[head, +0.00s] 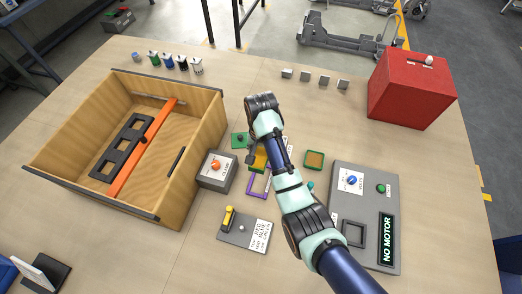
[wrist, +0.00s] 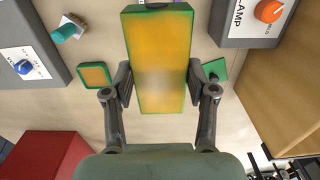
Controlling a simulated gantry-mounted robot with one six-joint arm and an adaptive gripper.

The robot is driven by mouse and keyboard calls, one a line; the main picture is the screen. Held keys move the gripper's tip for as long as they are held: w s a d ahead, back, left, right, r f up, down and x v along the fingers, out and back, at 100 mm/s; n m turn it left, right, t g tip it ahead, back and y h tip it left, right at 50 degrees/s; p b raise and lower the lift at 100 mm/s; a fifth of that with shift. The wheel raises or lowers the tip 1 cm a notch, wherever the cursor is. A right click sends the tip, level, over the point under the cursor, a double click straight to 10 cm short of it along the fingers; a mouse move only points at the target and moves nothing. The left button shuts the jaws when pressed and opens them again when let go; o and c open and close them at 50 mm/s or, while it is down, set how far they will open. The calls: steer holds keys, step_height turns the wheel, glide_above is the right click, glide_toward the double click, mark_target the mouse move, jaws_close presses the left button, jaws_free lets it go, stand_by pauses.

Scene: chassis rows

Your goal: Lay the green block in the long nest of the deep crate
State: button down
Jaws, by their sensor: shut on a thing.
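My gripper (wrist: 160,83) is shut on a long block with green sides and an orange-yellow face (wrist: 160,60), which I take as the green block. The fingers press its two long sides. In the head view the block (head: 259,161) is partly hidden under my wrist, to the right of the deep crate. The deep wooden crate (head: 192,98) stands at the left, with an orange divider (head: 150,135) across it. A black frame with several openings (head: 107,166) lies left of the divider. A dark narrow bar or slot (head: 176,162) shows on the right; I cannot tell which.
A grey box with an orange knob (head: 216,170) stands against the crate's right side. A purple frame (head: 253,191), a small green-edged block (head: 314,159) and a lever panel (head: 243,232) lie nearby. A control panel (head: 345,205) and red box (head: 410,90) are at right.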

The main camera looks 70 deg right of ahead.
steer(key=shift+r, duration=0.1)
step_height(320, 180, up, 8)
steer(key=p, duration=0.9)
